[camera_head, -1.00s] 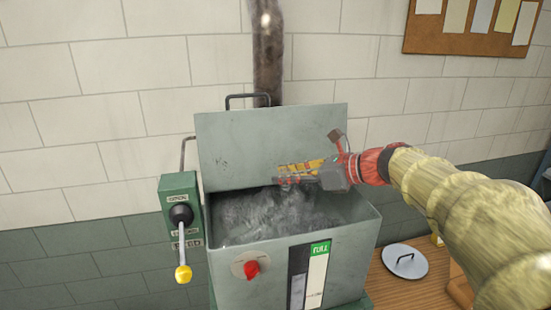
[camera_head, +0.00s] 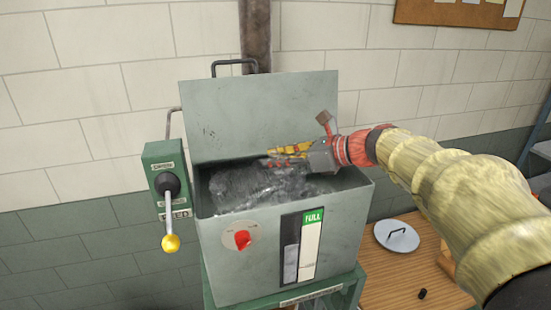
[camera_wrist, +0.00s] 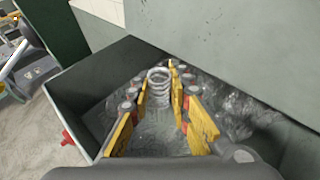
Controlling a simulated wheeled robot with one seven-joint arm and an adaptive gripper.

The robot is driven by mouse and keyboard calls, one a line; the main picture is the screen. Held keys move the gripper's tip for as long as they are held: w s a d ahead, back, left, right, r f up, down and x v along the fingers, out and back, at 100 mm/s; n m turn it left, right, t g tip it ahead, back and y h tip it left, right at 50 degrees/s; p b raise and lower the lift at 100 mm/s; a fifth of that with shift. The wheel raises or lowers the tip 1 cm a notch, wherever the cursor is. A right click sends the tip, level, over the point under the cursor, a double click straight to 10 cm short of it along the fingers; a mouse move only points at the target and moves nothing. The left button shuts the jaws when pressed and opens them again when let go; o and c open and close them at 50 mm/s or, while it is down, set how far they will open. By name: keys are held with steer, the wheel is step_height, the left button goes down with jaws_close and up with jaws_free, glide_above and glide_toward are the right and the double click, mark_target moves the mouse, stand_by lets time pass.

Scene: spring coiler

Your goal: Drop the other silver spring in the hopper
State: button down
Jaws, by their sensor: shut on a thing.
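My gripper (camera_head: 272,157) reaches in from the right and is low over the open hopper (camera_head: 215,240), a grey box with its lid up. In the wrist view my gripper (camera_wrist: 163,95) is shut on a silver spring (camera_wrist: 159,77), which sits between the yellow finger pads. The spring is over the hopper's inside, where a grey, lumpy mass (camera_head: 235,186) lies. I cannot tell whether the spring touches that mass. In the head view the spring is too small to make out.
The raised lid (camera_head: 260,110) stands behind my gripper. A lever with a yellow knob (camera_head: 171,243) is at the box's left, and a red dial (camera_head: 243,239) is on its front. A round lid (camera_head: 397,236) lies on the wooden table (camera_head: 390,285) at right.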

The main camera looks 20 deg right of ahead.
steer(key=c, duration=1.6)
jaws_free()
steer(key=shift+o, duration=0.2)
steer(key=v, duration=1.2)
steer(key=shift+w+d, duration=0.1)
